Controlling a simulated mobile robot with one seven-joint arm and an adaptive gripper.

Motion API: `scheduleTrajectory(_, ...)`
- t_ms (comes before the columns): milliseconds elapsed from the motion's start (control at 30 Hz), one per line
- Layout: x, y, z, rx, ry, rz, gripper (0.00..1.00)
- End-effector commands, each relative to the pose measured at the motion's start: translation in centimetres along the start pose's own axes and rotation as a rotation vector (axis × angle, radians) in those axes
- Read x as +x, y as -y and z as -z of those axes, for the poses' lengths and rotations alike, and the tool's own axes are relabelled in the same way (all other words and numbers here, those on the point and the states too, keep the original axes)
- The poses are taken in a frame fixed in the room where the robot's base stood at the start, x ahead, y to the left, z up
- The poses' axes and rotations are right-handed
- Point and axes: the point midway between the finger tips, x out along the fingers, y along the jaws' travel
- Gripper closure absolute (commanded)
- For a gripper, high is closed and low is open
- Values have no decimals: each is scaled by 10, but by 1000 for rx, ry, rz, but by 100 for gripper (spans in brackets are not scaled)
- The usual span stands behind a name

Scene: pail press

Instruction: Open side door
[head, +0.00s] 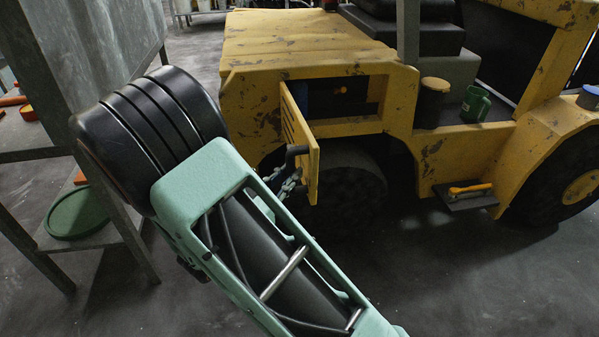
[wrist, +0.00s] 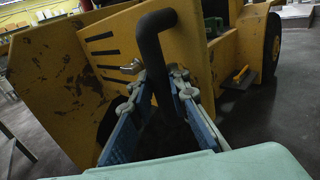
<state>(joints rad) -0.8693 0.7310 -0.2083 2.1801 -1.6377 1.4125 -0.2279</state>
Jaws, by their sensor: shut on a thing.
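The side door (head: 300,142) is a yellow, slotted panel on the side of a worn yellow vehicle (head: 290,45). It stands swung out from the body, and an opening (head: 345,98) shows behind it. The door also shows in the wrist view (wrist: 112,50), with dark slots and a small metal latch. A black curved handle (wrist: 152,42) rises from the door. My gripper (head: 290,180) is at the door's outer face; in the wrist view its fingers (wrist: 158,90) are on either side of the handle's lower part, shut on it. The handle's lower end is partly hidden between the fingers.
A green mug (head: 476,104) and a dark canister (head: 432,98) stand on the vehicle's ledge. A step with a yellow-handled tool (head: 470,189) juts out low. A metal rack (head: 90,60) with a green round lid (head: 76,213) stands close at left. The floor at front right is clear.

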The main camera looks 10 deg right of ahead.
Motion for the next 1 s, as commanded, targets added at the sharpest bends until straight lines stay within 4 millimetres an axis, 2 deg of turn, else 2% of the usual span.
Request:
scheduleTrajectory(433,-3,-1,0,-1,1,2,100)
scheduleTrajectory(767,-12,-13,0,-2,0,2,100)
scheduleTrajectory(800,-12,-14,0,-3,0,2,83)
scheduleTrajectory(1000,-12,-13,0,-2,0,3,64)
